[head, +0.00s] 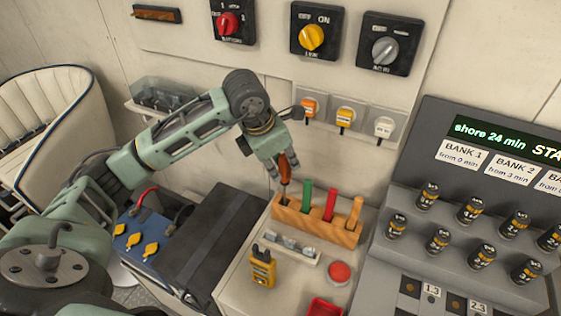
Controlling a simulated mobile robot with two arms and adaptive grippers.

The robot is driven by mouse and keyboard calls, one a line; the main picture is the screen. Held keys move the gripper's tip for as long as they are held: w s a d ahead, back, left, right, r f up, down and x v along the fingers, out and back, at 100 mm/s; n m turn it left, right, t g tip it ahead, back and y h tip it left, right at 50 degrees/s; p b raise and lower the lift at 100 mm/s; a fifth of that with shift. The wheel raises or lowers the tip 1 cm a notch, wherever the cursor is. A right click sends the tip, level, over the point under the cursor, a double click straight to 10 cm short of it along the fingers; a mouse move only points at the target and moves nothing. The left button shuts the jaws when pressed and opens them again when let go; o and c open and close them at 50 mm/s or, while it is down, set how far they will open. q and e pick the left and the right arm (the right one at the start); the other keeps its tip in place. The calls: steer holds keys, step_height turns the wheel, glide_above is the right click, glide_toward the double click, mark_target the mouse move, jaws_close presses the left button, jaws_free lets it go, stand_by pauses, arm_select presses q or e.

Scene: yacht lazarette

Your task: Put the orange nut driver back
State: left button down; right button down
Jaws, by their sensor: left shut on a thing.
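My left gripper (281,173) is shut on the orange nut driver (285,166), which has a dark orange handle and points downward. Its thin shaft meets the left end of the wooden rack (318,230) in this view. I cannot tell how far the tip is inside a hole. A green-handled driver (306,196), a red-handled driver (330,204) and a light orange-handled one (355,210) stand upright in the rack, to the right of the held one. My right gripper is not in view.
A grey console (462,238) with several dark cylinders stands at the right. Switches and orange, yellow and white plugs are on the wall behind.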

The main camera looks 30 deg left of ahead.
arm_select(q)
steer(key=c, duration=1.6)
jaws_free()
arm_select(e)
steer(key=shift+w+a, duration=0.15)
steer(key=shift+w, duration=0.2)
